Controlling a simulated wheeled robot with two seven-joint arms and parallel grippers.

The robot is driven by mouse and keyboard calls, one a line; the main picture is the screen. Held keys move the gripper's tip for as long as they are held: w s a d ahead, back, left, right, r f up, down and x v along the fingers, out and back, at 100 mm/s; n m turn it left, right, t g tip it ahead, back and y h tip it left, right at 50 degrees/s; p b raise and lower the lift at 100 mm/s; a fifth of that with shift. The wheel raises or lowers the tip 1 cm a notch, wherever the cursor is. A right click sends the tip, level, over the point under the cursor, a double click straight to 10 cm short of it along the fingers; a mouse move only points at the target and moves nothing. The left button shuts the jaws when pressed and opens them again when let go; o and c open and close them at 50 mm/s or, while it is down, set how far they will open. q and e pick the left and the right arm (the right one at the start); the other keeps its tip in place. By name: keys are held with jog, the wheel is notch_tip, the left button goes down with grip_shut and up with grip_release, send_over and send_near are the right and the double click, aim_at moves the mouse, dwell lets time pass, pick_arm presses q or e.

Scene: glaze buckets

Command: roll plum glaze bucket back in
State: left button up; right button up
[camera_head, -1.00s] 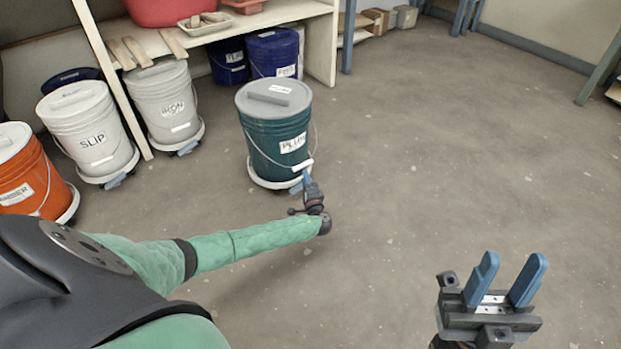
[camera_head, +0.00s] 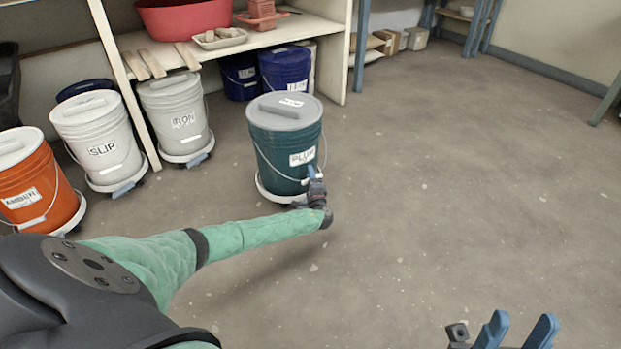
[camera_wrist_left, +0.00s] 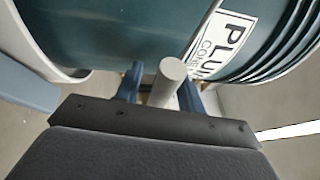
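The plum glaze bucket (camera_head: 275,150) is dark green with a grey lid and a "PLUM" label. It stands upright on a low white wheeled dolly (camera_head: 268,194), out on the floor in front of the shelf. My left gripper (camera_head: 315,174) is at its front right side, low by the bail handle. In the left wrist view the pale handle grip (camera_wrist_left: 170,78) lies between the blue fingers of my left gripper (camera_wrist_left: 165,92), which look spread around it. Finger contact cannot be made out. My right gripper (camera_head: 516,332) is open and empty at the bottom right, partly cut off.
White "SLIP" (camera_head: 103,165) and "IRON" (camera_head: 182,100) buckets and the orange "AMBER" bucket (camera_head: 45,210) stand at the left on dollies. Blue buckets (camera_head: 285,72) sit under the shelf (camera_head: 300,32) behind the plum bucket. The floor to the right is clear.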

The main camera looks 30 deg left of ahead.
pick_arm(q)
grip_shut()
jog(key=shift+a, duration=0.1)
